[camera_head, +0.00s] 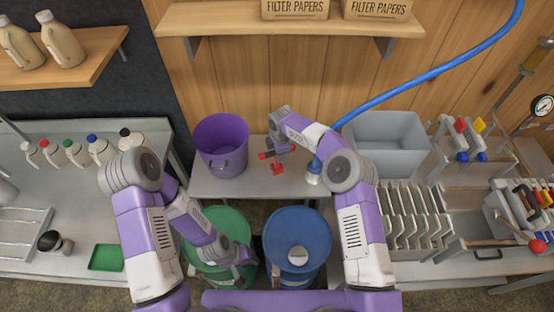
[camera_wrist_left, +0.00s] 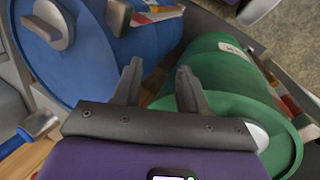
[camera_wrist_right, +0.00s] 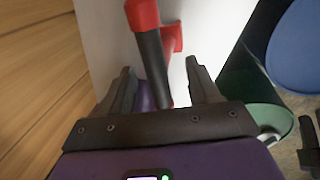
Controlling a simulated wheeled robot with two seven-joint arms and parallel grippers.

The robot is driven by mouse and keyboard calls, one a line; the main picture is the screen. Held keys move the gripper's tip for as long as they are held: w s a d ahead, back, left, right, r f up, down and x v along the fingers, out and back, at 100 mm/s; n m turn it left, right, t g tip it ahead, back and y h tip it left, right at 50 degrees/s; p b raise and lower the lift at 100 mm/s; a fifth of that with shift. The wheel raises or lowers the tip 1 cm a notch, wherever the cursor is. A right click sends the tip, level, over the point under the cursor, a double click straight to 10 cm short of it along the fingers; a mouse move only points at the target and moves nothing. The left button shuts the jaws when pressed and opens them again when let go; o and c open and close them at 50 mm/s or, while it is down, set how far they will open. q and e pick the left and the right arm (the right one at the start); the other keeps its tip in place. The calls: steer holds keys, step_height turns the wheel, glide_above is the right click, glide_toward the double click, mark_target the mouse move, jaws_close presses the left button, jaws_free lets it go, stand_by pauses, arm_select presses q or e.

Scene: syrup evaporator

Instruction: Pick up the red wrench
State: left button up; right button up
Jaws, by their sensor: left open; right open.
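The red wrench (camera_head: 277,168) is at the small metal table between the purple bucket and the blue hose end. In the right wrist view a red end of it (camera_wrist_right: 142,14) and a dark shaft show, with more red behind. My right gripper (camera_head: 274,151) is at the wrench. Its jaws are open, and in the right wrist view (camera_wrist_right: 160,92) the dark shaft reaches down between the two fingers. My arm hides part of the wrench in the head view. My left gripper (camera_head: 243,258) is open and empty above the green barrel, away from the wrench; the left wrist view shows its fingers (camera_wrist_left: 160,78) apart.
A purple bucket (camera_head: 221,145) stands left of the wrench. A hose end (camera_head: 314,172) is to its right, with a grey bin (camera_head: 386,143) beyond. A green barrel (camera_head: 217,228) and a blue barrel (camera_head: 297,225) stand in front. A wooden shelf (camera_head: 240,18) hangs above.

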steer(key=shift+w+f, duration=0.2)
steer(key=shift+f, duration=0.9)
